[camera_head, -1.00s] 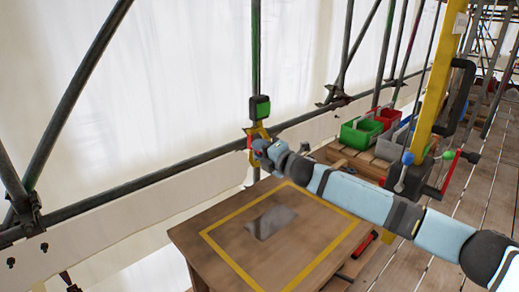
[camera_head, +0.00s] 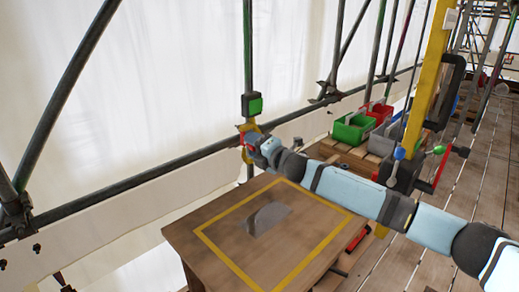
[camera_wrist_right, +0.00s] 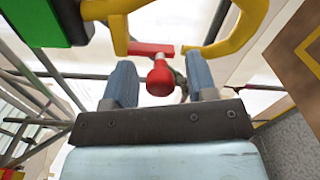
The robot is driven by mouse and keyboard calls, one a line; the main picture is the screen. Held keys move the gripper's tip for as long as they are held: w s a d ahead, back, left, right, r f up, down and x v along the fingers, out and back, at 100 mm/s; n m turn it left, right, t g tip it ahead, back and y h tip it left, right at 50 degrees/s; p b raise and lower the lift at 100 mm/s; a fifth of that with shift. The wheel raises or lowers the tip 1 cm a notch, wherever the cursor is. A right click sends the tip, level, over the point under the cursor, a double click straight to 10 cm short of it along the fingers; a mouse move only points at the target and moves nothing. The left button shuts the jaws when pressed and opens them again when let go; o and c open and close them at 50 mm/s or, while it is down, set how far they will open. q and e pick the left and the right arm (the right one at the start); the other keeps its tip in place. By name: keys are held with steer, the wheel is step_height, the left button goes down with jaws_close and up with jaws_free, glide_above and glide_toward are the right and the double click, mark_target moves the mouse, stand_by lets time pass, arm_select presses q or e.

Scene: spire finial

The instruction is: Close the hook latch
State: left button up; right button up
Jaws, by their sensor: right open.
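A yellow hook (camera_head: 250,128) hangs under a green-and-black block (camera_head: 252,104) at the far left of the table. In the right wrist view the yellow hook (camera_wrist_right: 236,28) curves across the top. Its red latch bar (camera_wrist_right: 149,48) lies across the hook's mouth, and a narrow gap shows between the bar's right end and the hook's tip. A red knob (camera_wrist_right: 160,82) hangs below the bar. My right gripper (camera_wrist_right: 159,75) is open, with one finger on each side of the knob; I cannot tell if they touch it. In the head view my right gripper (camera_head: 246,145) is small beside the hook.
A wooden table (camera_head: 185,232) with a yellow outline stands below my right arm. Scaffold rails (camera_head: 150,180) run behind the hook. Green, red and grey bins (camera_head: 350,132) and a yellow post (camera_head: 428,80) with levers stand to the right.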

steer(key=b+v, duration=0.2)
steer(key=v, duration=1.1)
steer(key=shift+s+d, duration=0.25)
steer(key=shift+d, duration=0.05)
steer(key=s+a+f+m+h+p, duration=0.1)
steer(key=s+a+f+m, duration=0.1)
steer(key=s+f+m, duration=0.6)
steer(key=s+a+f+m+h+p, duration=0.15)
steer(key=s+f+m, duration=0.4)
steer(key=f, duration=0.55)
steer(key=s+d+f+m+g+h, duration=0.1)
steer(key=s+d+f+m+h, duration=0.1)
steer(key=s, duration=0.6)
steer(key=s+d+f+m+h, duration=0.2)
steer(key=s+d+f+m, duration=0.3)
steer(key=s+f, duration=0.3)
steer(key=s+d+f+m+g+h, duration=0.1)
steer(key=s+d+f+m+h, duration=0.1)
steer(key=s+d+f+m, duration=0.2)
steer(key=s+f+m+p, duration=0.1)
steer(key=s+f+m, duration=0.1)
steer(key=s+f, duration=0.1)
steer(key=shift+s+g, duration=0.3)
steer(key=shift+s, duration=0.35)
